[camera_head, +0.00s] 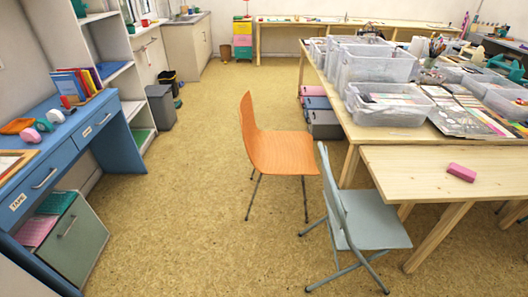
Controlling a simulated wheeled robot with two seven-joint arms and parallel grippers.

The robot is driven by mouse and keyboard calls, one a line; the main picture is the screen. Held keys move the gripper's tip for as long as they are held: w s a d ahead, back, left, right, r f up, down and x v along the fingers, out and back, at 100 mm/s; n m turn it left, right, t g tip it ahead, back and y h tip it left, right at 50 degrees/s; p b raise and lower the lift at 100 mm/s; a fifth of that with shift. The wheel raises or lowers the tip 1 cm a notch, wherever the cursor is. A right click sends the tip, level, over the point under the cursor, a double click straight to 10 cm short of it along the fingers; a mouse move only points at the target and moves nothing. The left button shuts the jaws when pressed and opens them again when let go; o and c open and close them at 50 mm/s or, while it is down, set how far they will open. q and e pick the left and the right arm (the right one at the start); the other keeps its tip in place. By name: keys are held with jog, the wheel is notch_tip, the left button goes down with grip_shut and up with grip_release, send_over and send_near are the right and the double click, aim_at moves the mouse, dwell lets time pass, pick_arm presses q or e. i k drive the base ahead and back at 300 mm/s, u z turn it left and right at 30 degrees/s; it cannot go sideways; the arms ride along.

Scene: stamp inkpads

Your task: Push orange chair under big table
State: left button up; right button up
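The orange chair (283,152) stands upright on the floor in the middle of the head view, on thin dark legs. Its backrest is on the left and its seat points right. The big table (349,128) is to the right of the chair, a light wooden table covered with clear plastic bins. The chair stands beside the table's left side, with its seat still out in the open. Neither of my grippers shows in this view.
A grey folding chair (373,222) stands just in front of the orange chair, by a lower wooden table (425,172) with a pink block (461,172). Storage boxes (324,124) sit under the big table. A blue desk (60,160) is at left. Floor (175,215) between is clear.

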aim_at(271, 153)
jog(key=u, duration=1.4)
jog(key=i, duration=2.85)
jog(key=z, duration=3.15)
